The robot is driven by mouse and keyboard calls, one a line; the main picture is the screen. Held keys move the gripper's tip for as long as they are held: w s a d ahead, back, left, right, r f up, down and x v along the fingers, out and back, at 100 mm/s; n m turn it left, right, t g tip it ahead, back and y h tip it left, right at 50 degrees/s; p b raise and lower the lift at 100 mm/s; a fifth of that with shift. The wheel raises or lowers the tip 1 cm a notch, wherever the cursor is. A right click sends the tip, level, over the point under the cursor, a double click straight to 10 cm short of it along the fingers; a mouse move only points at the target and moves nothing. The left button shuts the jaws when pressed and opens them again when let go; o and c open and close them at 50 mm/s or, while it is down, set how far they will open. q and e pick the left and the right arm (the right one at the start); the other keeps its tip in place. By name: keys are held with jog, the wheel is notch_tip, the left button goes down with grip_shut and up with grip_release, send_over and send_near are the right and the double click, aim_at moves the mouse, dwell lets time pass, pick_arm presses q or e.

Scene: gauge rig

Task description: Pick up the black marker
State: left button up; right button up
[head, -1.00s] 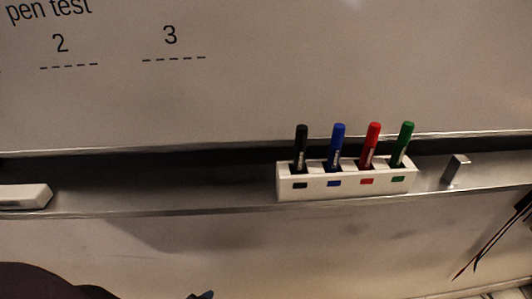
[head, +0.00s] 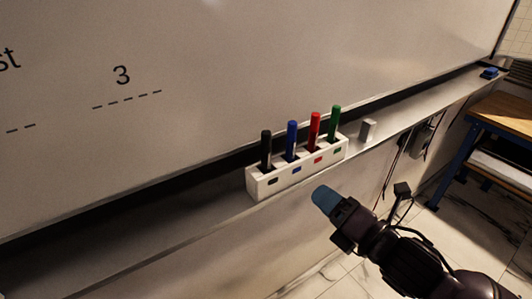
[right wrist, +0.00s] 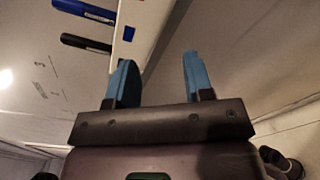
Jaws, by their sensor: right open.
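The black marker (head: 266,150) stands upright in the leftmost slot of a white holder (head: 257,189) on the whiteboard tray. To its right in the same holder stand a blue marker (head: 291,140), a red marker (head: 314,129) and a green marker (head: 334,121). My right gripper (head: 322,198) is in front of the holder and to its lower right, apart from it. In the right wrist view its two blue fingers (right wrist: 158,80) are spread with nothing between them. The black marker (right wrist: 86,43) and blue marker (right wrist: 85,11) show there at upper left. My left gripper is out of view.
The whiteboard (head: 200,70) rises behind the metal tray (head: 150,240). A small grey block (head: 368,130) stands on the tray right of the holder. A wooden-topped bench (head: 505,112) stands at the right, and a blue item (head: 489,73) lies at the tray's far end.

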aim_at(270, 150)
jog(key=a+r+n+y, duration=0.1)
jog(key=a+r+n, duration=0.1)
jog(key=r+n, duration=0.1)
jog(key=a+r+n+g+y+p, duration=0.1)
jog(key=a+r+n, duration=0.1)
jog(key=n, duration=0.4)
jog(key=a+r+n+g+y+p, duration=0.1)
jog(key=a+r+n, duration=0.2)
jog(key=r+n, duration=0.2)
jog(key=shift+a, duration=0.1)
jog(key=shift+f+p+x, duration=0.15)
jog(key=shift+x, duration=1.35)
jog(key=shift+f+p+x, duration=0.15)
jog(key=shift+f+x, duration=0.05)
jog(key=shift+x, duration=1.3)
jog(key=shift+w, duration=0.1)
jog(key=c, duration=0.7)
grip_shut()
